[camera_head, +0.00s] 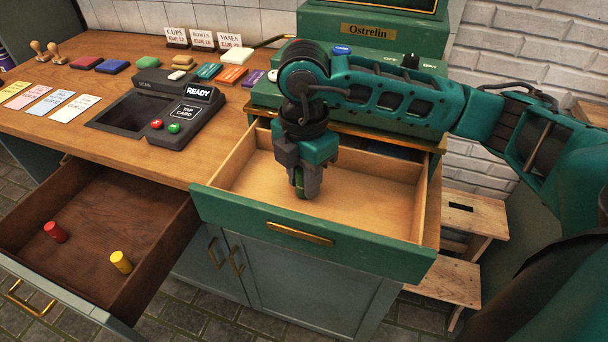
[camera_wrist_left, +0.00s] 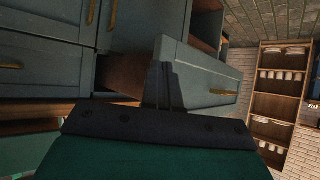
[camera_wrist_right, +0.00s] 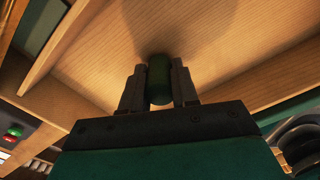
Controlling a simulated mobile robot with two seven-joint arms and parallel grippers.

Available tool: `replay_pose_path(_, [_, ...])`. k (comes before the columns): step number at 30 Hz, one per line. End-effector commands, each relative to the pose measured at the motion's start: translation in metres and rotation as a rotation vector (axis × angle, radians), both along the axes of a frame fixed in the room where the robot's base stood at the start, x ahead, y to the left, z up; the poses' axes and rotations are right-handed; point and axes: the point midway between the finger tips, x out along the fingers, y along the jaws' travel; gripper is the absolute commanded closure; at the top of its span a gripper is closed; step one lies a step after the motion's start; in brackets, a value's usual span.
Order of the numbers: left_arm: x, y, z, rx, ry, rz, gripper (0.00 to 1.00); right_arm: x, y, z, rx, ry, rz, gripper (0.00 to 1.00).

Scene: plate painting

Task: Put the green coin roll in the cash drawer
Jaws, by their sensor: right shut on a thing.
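The green coin roll (camera_head: 299,183) is upright between the fingers of my right gripper (camera_head: 304,186), which is shut on it. The right gripper points down inside the open cash drawer (camera_head: 378,205), the green-fronted one with a light wood inside. In the right wrist view the roll (camera_wrist_right: 159,80) sits between both fingertips (camera_wrist_right: 159,88), close to the drawer's wooden floor; I cannot tell whether it touches. My left gripper (camera_wrist_left: 165,85) shows only in the left wrist view, its fingers together and empty, before grey drawer fronts.
A darker open drawer (camera_head: 130,215) at left holds a red roll (camera_head: 55,232) and a yellow roll (camera_head: 121,262). The green register (camera_head: 360,40) stands behind the cash drawer. A card terminal (camera_head: 165,108) is on the counter. The cash drawer's right part is bare.

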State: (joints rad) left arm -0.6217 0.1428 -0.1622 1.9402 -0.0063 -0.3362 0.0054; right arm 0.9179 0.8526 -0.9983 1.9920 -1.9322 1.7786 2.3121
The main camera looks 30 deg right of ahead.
Motion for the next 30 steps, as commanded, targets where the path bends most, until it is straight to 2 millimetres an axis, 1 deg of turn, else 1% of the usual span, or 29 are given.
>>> replay_pose_path(4, [-0.001,0.000,0.000,0.000,0.001,0.000,1.00,0.000,0.000,0.001,0.000,-0.002,-0.001,1.00])
replay_pose_path(8, [-0.002,0.000,-0.005,-0.001,0.004,0.000,1.00,0.000,0.000,-0.003,0.000,-0.002,-0.001,1.00])
replay_pose_path(9, [-0.002,0.000,-0.004,-0.001,0.004,0.000,1.00,0.000,0.000,-0.003,0.000,-0.001,-0.001,0.69])
replay_pose_path(16, [-0.003,0.000,-0.004,-0.001,0.006,-0.001,1.00,0.000,0.000,-0.002,0.000,-0.001,-0.001,0.47])
replay_pose_path(17, [-0.003,0.000,-0.004,-0.001,0.006,-0.001,1.00,0.000,0.000,-0.002,0.000,-0.001,-0.001,0.45])
replay_pose_path(25, [-0.003,0.000,-0.002,-0.001,0.006,-0.001,1.00,0.000,0.000,0.001,0.000,-0.001,-0.001,0.45])
replay_pose_path(28, [-0.003,-0.001,0.000,-0.001,0.004,-0.001,1.00,0.001,0.000,0.008,0.001,-0.004,0.000,0.45])
replay_pose_path(30, [-0.003,-0.001,0.000,-0.001,0.004,-0.001,1.00,0.001,0.000,0.020,0.001,-0.006,-0.001,0.45])
